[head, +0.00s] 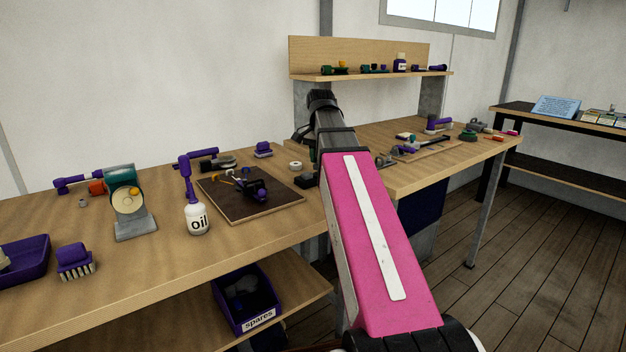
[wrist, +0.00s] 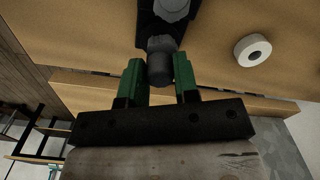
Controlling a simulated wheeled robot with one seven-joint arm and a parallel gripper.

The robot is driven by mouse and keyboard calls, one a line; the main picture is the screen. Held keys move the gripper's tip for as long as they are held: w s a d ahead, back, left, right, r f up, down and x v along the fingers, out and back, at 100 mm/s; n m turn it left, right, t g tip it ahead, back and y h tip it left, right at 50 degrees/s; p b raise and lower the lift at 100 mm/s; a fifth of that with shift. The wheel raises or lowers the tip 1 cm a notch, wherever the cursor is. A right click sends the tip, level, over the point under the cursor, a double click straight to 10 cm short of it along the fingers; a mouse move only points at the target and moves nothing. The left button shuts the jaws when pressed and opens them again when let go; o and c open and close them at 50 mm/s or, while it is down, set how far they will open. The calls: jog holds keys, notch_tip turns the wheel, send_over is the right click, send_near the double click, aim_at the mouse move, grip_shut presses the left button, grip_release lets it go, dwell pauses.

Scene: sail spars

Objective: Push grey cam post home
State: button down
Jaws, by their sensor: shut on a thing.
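The grey cam post (wrist: 160,66) shows in the wrist view as a short dark grey cylinder between the two green fingers of my gripper (wrist: 160,80). The fingers are shut on it. Its far end meets a dark block-shaped fitting (wrist: 150,28) with a lighter grey rounded part on top. How deep the post sits in the fitting cannot be told. In the head view my pink arm hides the post and nearly all of the gripper. A small black block (head: 305,181) shows beside the arm there, perhaps part of the fitting.
A white tape roll (wrist: 253,50) lies close to the fitting; it also shows in the head view (head: 295,166). A dark mat (head: 222,203) with small parts, an oil bottle (head: 197,218) and a brush (head: 75,262) are further left. A raised shelf (head: 350,76) stands behind.

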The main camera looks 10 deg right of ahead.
jog(key=shift+f, duration=1)
jog(key=c, duration=0.8)
grip_release()
